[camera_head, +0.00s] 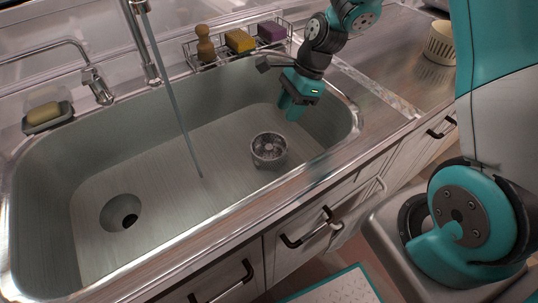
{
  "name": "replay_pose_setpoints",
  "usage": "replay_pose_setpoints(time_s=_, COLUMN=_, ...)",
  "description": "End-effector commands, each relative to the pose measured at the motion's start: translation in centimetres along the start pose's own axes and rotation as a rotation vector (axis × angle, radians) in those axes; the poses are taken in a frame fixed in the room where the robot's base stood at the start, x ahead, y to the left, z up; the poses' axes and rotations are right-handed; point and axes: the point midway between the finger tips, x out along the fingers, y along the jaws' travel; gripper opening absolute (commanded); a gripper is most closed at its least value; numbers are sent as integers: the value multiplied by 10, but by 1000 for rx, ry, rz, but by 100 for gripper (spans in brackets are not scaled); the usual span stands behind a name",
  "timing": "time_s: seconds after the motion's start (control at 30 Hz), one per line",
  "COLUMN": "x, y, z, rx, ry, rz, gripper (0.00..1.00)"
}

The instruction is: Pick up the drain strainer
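The drain strainer (268,150) is a small round metal basket. It sits on the floor of the steel sink (160,160), toward the right side. My gripper (289,112) is teal and points down into the sink, above and a little to the right of the strainer in the picture. It looks apart from the strainer. The fingers overlap in this view, so I cannot tell their opening, and I see nothing held. The drain hole (122,212) is at the left of the sink floor.
A thin stream of water (178,110) falls from the faucet (146,50) left of the strainer. A wire caddy (214,62) with a brush and sponges stands behind the sink. A soap dish (47,122) sits at the back left. Sink walls surround the strainer.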

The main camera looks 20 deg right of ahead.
Motion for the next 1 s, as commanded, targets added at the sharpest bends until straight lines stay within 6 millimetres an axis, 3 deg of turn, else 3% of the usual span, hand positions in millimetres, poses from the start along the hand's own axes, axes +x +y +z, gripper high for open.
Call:
replay_pose_setpoints(time_s=0.1, x=32, y=1, z=0, rx=-2, ry=0, rz=6, gripper=37)
replay_pose_setpoints(time_s=0.3, x=71, y=1, z=0, rx=-4, ry=0, rz=4, gripper=37)
replay_pose_setpoints(time_s=0.57, x=92, y=1, z=0, rx=-3, ry=0, rz=2, gripper=37)
replay_pose_setpoints(time_s=0.83, x=131, y=1, z=-1, rx=-4, ry=1, rz=3, gripper=37)
replay_pose_setpoints(time_s=1.0, x=139, y=0, z=-1, rx=-5, ry=1, rz=0, gripper=37)
